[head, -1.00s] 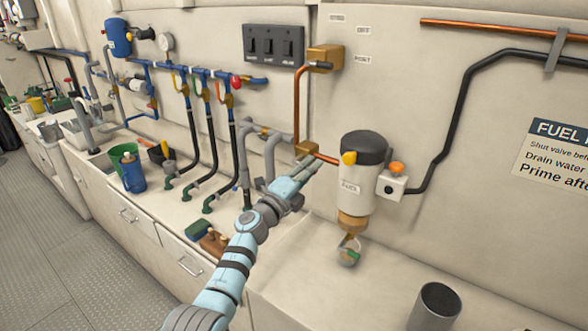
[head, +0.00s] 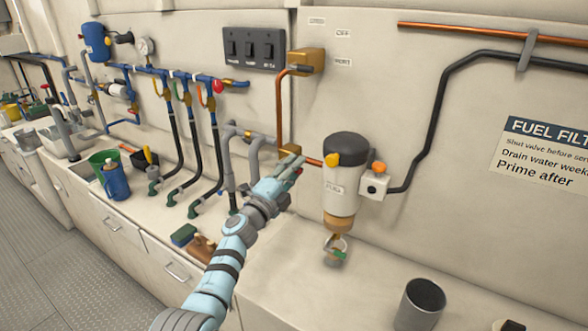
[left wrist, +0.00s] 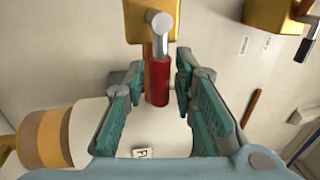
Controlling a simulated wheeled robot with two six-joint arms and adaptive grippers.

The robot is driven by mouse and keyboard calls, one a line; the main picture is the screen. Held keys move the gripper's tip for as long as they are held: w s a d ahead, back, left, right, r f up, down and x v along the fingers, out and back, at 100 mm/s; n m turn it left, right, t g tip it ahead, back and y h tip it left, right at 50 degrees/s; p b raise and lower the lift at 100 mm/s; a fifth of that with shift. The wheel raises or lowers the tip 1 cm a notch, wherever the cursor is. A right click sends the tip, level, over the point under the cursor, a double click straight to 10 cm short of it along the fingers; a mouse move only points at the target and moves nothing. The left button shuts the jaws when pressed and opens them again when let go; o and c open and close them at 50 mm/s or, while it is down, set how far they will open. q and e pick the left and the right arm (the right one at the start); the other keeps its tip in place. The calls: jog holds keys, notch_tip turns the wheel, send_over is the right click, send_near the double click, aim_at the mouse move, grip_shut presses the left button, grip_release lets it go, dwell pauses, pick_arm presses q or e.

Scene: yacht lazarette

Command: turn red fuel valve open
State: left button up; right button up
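The red fuel valve handle (left wrist: 159,82) shows in the left wrist view, hung from a silver pivot on a brass valve body (left wrist: 135,22). In the head view the brass valve body (head: 288,150) sits on the copper pipe left of the fuel filter; the red handle is hidden there by my gripper. My left gripper (head: 293,166) is at the valve. In the left wrist view its teal fingers (left wrist: 160,72) stand apart on either side of the red handle, with a narrow gap on each side. My right gripper is out of view.
The fuel filter (head: 341,196) with its black top hangs just right of my left gripper. Grey hoses (head: 254,160) rise close on its left. A dark cup (head: 420,302) stands on the counter at front right.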

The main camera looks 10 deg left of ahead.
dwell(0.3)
pick_arm(q)
jog(key=v, duration=1.2)
